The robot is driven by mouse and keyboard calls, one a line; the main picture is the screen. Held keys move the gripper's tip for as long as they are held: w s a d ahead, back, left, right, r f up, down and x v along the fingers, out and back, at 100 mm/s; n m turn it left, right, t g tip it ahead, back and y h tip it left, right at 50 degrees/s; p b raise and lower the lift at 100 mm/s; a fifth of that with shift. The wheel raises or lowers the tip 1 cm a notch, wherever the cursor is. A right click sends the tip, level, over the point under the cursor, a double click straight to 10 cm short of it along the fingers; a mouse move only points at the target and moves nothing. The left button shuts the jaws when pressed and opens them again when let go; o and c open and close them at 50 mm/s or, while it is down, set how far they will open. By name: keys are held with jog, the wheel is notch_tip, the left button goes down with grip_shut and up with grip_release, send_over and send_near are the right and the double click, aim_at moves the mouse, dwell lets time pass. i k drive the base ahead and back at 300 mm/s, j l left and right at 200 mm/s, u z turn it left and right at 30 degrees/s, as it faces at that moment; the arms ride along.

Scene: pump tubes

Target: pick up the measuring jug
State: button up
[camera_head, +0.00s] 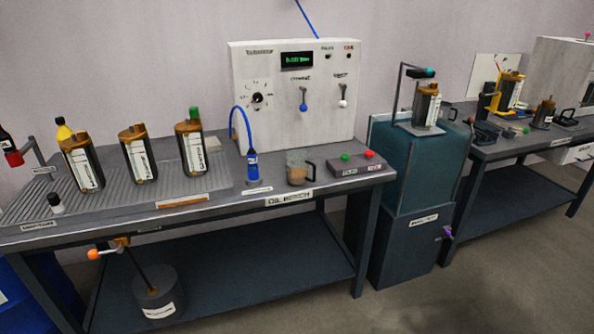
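The measuring jug (297,170) stands upright on the oil bench (235,208), right of the middle of its top. It is a small see-through brownish cup with a dark handle on its right side. It stands in front of the white control panel, between a blue nozzle and a small button box. Nothing hides it from this view. My gripper is not in view.
A blue nozzle (252,165) on a blue hose stands left of the jug. A button box (356,163) with green and red buttons is at its right. Dark canisters (138,156) stand on the ribbed tray (110,206). The control panel (290,120) rises behind.

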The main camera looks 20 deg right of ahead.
aim_at(297, 161)
jog(key=i+l, duration=0.2)
jog(key=l, duration=0.2)
jog(key=i+l, duration=0.2)
jog(key=l, duration=0.2)
jog(key=i+l, duration=0.15)
jog(key=l, duration=0.25)
jog(key=i+l, duration=0.2)
jog(key=l, duration=0.2)
jog(key=i+l, duration=0.2)
jog(key=l, duration=0.2)
jog(key=i+l, duration=0.45)
jog(key=i, duration=0.25)
jog(key=u, duration=0.05)
